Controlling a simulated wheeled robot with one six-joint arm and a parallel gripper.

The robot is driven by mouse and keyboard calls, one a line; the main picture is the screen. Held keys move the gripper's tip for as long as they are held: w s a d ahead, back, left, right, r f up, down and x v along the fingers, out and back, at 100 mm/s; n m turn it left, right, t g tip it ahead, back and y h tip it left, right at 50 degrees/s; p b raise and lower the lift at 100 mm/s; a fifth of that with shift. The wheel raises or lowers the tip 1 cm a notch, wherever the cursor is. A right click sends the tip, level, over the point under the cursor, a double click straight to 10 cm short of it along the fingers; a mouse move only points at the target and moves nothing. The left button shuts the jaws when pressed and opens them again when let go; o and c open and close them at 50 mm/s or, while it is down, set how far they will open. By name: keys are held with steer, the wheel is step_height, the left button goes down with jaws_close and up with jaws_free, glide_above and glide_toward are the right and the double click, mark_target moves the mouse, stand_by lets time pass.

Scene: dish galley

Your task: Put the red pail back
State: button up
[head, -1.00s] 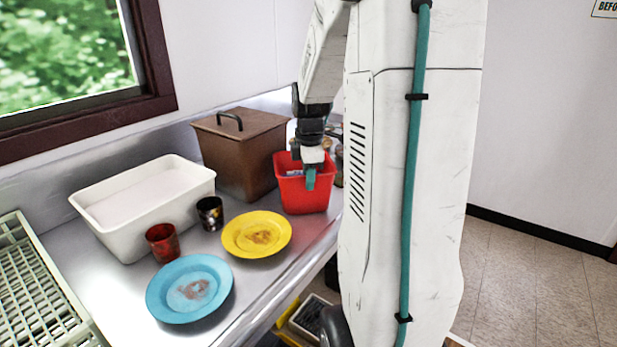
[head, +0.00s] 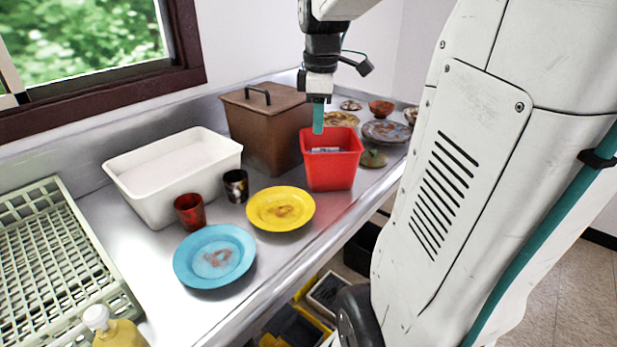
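The red pail (head: 333,170) stands upright on the metal counter, right of the brown lidded box. Something pale and grey lies inside it, too small to make out. My gripper (head: 318,118) points down just above the pail, with a teal fingertip near the pail's back rim. Only one finger shows clearly, so its opening is hidden. The pail does not look lifted.
The brown box (head: 262,140), a white tub (head: 180,190), a red cup (head: 189,213), a dark cup (head: 235,186), a yellow plate (head: 280,209) and a blue plate (head: 214,256) fill the counter. Dirty dishes (head: 386,131) lie behind the pail. A rack (head: 60,240) is at left.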

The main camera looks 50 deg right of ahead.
steer(key=s+a+f+m, duration=0.2)
steer(key=s+a+m, duration=0.2)
steer(key=s+a, duration=0.3)
steer(key=s+a+f+m, duration=0.2)
steer(key=s+a+m, duration=0.2)
steer(key=a, duration=1)
steer(key=s, duration=0.3)
steer(key=shift+s+f+y, duration=0.15)
steer(key=shift+s+y, duration=0.15)
steer(key=shift+s, duration=0.1)
steer(key=shift+a, duration=0.1)
